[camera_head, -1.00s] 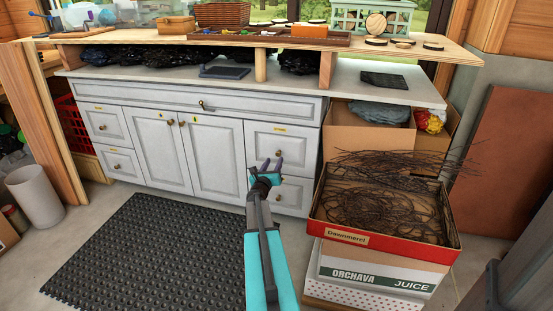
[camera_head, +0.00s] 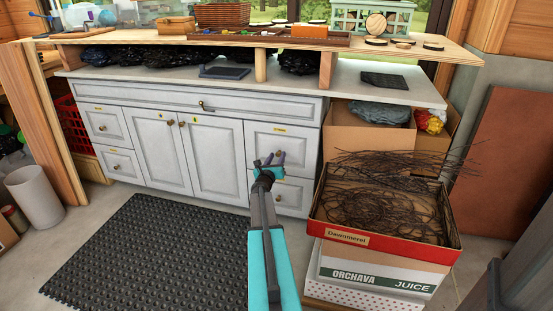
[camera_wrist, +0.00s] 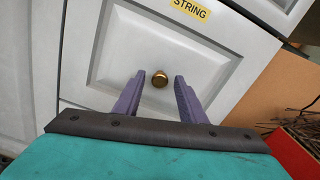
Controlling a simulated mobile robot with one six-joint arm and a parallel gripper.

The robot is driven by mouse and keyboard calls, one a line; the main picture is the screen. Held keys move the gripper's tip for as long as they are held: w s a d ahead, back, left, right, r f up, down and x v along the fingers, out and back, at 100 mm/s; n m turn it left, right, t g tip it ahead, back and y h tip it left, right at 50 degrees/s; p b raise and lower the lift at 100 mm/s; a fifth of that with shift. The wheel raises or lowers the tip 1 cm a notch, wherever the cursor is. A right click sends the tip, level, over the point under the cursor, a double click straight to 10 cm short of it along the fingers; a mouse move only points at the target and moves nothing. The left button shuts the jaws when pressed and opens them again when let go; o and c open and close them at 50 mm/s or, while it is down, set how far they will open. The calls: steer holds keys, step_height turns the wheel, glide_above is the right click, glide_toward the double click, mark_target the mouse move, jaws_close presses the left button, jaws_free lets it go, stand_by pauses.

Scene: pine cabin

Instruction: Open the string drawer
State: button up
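The string drawer (camera_head: 279,142) is the upper right drawer of the white cabinet, and it is closed. In the wrist view its front (camera_wrist: 180,50) carries a yellow "STRING" label (camera_wrist: 190,8) above a round brass knob (camera_wrist: 160,79). My gripper (camera_head: 270,160) is in front of this drawer. In the wrist view its two purple fingers (camera_wrist: 160,90) are spread apart, with the knob showing between and just beyond their tips. The fingers do not appear to touch the knob.
A red-rimmed box of dark twigs (camera_head: 330,240) stands on a juice carton (camera_head: 370,275), close to the right of my arm. A cardboard box (camera_head: 345,135) is beside the cabinet. A black rubber mat (camera_head: 150,250) covers the floor at left.

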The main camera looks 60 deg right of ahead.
jaws_close()
steer(key=shift+a, duration=0.1)
